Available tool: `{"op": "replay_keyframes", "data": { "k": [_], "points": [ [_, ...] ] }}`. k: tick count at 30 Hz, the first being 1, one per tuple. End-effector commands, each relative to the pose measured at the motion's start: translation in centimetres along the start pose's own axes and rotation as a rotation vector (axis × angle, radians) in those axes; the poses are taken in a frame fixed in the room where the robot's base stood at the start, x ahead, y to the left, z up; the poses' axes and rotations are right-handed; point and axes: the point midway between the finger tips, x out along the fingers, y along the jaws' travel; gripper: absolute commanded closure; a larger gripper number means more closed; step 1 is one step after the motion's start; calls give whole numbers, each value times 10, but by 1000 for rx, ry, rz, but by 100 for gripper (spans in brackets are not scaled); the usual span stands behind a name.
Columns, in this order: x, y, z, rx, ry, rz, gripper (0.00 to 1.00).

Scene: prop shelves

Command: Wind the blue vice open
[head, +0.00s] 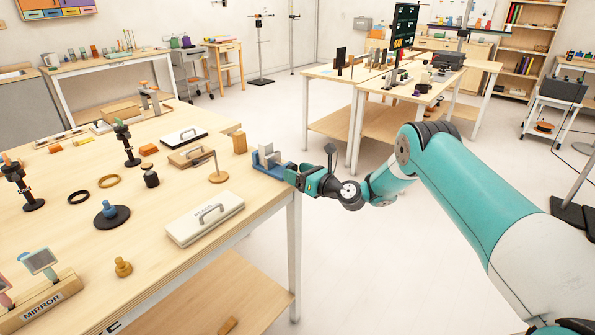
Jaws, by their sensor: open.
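The blue vice (268,163) stands at the right corner of the near wooden table, with grey jaw plates on top. How far apart its jaws are is too small to tell. My gripper (296,174) is at the vice's right end, level with it and just past the table edge. The gripper is open. Its fingertips overlap the vice's near end in the picture, so the vice's handle is hidden and I cannot tell whether they touch it. My teal arm comes in from the right.
A white case with a handle (204,219), a wooden stand with an upright rod (217,176) and a wooden block (239,142) are near the vice on the table (160,250). Open floor (370,260) lies to the right. Another table (330,118) stands behind.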

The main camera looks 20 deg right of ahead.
Motion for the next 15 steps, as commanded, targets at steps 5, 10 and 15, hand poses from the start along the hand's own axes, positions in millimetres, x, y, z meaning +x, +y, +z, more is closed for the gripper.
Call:
{"op": "replay_keyframes", "data": {
  "k": [5, 10, 15],
  "points": [
    [3, 0, 0, 1, 0, 0, 32],
    [3, 0, 0, 1, 0, 0, 39],
    [3, 0, 0, 1, 0, 0, 78]
  ]
}}
